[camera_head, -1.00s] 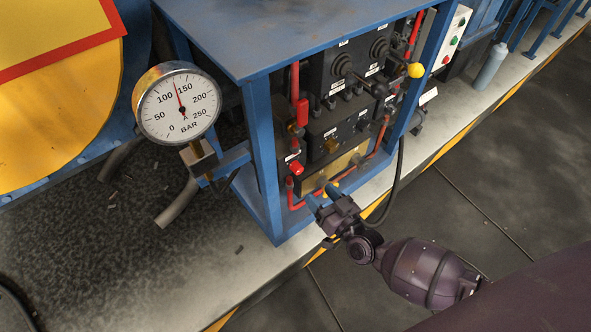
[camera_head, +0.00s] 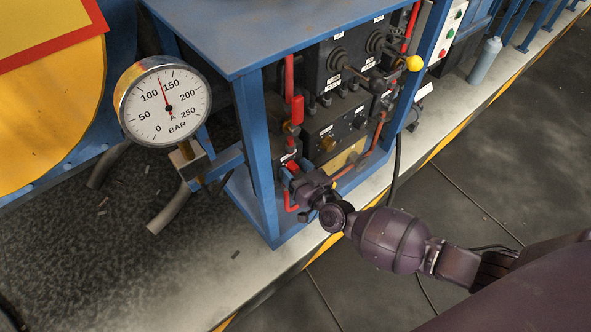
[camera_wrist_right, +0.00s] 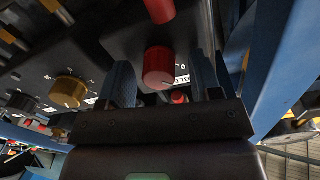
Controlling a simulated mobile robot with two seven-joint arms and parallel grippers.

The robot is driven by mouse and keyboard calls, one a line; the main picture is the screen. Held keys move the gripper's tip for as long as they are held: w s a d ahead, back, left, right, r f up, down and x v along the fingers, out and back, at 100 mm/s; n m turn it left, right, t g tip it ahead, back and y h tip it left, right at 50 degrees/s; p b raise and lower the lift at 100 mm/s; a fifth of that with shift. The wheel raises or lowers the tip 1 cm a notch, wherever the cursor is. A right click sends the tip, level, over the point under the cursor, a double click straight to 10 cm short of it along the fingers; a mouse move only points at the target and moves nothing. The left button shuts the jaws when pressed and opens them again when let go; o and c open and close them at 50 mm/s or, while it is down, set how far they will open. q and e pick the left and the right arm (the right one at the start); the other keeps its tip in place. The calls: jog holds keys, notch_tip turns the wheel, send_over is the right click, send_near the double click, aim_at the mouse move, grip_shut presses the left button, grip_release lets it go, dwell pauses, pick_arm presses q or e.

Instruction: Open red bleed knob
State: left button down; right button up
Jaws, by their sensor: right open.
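The red bleed knob (camera_wrist_right: 158,68) shows in the right wrist view on a dark panel, with a partly covered label (camera_wrist_right: 181,78) next to it. My right gripper (camera_wrist_right: 162,78) is open, with one blue finger on each side of the knob. I cannot tell whether the fingers touch it. My left gripper is not in view.
A blue frame (camera_head: 255,150) stands close left of my right gripper. Red pipes (camera_head: 290,75) and a red handle (camera_head: 297,110) are just above it. A pressure gauge (camera_head: 165,100) is further left. In the wrist view a yellow knob (camera_wrist_right: 68,91) sits left of the red knob.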

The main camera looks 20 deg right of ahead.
jog(key=shift+c, duration=0.4)
jog(key=c, duration=0.7)
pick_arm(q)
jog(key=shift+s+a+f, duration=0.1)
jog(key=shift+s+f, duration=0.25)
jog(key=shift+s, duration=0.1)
pick_arm(e)
jog(key=shift+c, duration=0.8)
